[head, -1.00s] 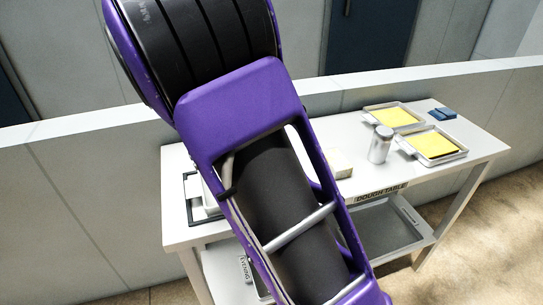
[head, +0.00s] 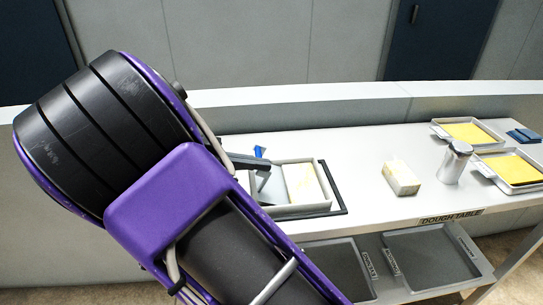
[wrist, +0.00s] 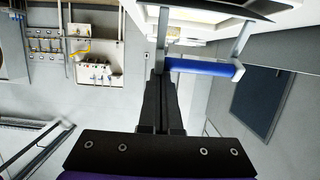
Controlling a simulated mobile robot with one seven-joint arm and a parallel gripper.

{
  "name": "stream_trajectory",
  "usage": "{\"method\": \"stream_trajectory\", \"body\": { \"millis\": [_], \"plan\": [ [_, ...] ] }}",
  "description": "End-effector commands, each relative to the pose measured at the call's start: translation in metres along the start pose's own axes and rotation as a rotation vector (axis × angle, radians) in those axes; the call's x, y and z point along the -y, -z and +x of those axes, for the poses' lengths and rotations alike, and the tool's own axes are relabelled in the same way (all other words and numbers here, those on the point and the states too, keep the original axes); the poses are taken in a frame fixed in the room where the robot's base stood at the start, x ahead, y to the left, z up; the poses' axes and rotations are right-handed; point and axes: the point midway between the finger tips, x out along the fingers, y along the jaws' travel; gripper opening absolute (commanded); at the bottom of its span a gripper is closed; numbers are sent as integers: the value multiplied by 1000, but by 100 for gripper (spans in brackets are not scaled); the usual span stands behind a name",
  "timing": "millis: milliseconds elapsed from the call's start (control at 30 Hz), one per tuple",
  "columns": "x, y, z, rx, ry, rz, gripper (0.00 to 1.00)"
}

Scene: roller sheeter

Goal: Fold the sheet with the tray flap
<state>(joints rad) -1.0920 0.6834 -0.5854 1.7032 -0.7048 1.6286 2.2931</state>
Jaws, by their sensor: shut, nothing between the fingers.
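The sheeter tray (head: 338,190) sits at the left of the dough table, with a dark frame and pale rim. A pale cream sheet (head: 303,184) lies in it. A grey slanted piece that looks like the flap (head: 270,186) stands at its left side, with a blue handle (head: 259,151) above. My gripper (head: 266,163) is shut and empty, close to the blue handle. In the wrist view the shut fingers (wrist: 162,80) point at the left end of the blue bar (wrist: 200,67); I cannot tell whether they touch. My arm hides the tray's left surroundings.
A cream block (head: 401,178), a metal shaker (head: 456,162) and two trays with yellow sheets (head: 464,132) (head: 512,170) stand to the right. A folded blue cloth (head: 523,136) is behind. Grey trays (head: 430,258) fill the lower shelf. A low wall (head: 350,103) runs behind the table.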

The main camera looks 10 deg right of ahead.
Motion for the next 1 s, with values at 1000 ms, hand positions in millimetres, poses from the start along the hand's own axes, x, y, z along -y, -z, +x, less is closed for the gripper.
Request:
{"method": "stream_trajectory", "body": {
  "millis": [1000],
  "plan": [
    [0,-75,-27,1,3,-3,0]
  ]
}}
